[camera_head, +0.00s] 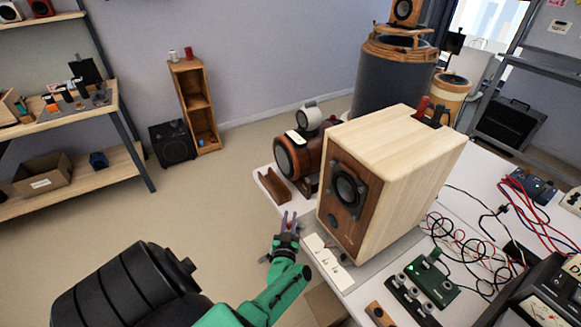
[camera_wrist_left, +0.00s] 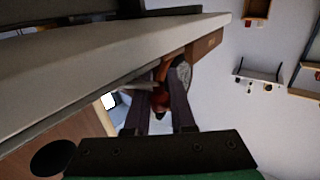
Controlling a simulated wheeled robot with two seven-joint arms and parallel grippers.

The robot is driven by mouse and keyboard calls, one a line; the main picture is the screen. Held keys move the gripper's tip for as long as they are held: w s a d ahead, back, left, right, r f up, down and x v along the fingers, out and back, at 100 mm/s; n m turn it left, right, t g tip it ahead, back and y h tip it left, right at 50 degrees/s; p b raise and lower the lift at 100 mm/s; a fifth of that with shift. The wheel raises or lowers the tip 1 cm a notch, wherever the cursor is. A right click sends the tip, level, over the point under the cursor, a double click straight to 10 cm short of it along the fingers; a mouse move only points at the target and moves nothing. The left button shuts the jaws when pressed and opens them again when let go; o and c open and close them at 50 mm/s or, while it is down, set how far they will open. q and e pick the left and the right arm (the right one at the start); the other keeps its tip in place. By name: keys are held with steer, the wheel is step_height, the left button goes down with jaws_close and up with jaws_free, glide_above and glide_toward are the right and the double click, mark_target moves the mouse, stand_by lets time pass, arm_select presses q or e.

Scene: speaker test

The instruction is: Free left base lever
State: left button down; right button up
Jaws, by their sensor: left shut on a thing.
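A large wooden speaker (camera_head: 405,175) stands upright on a grey base plate (camera_head: 372,277) near the table's left edge. My left gripper (camera_head: 288,217) is at that edge, just left of the speaker's front. Its two fingers show in the left wrist view (camera_wrist_left: 167,105), closed around a small reddish-brown part (camera_wrist_left: 161,88) under the table edge. This part looks like the left base lever; its shape is mostly hidden by the fingers. My right gripper is not in view.
A white labelled panel (camera_head: 328,264) lies right of my left gripper. A brown tray (camera_head: 274,187) and a dark red cylindrical device (camera_head: 300,158) stand behind. Cables and a green circuit board (camera_head: 432,281) crowd the table's right. Floor left of the table is open.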

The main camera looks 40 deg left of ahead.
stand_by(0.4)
arm_select(q)
steer(key=c, duration=1)
jaws_free()
steer(key=shift+c, duration=0.2)
steer(key=p+v, duration=0.1)
steer(key=v, duration=0.2)
steer(key=p+v, duration=0.2)
steer(key=v, duration=0.1)
steer(key=shift+d+r, duration=0.1)
steer(key=shift+r, duration=0.1)
steer(key=p, duration=0.1)
glide_toward(289, 227)
steer(key=shift+s+d+f, duration=0.15)
steer(key=shift+s+f, duration=0.05)
steer(key=shift+s, duration=0.1)
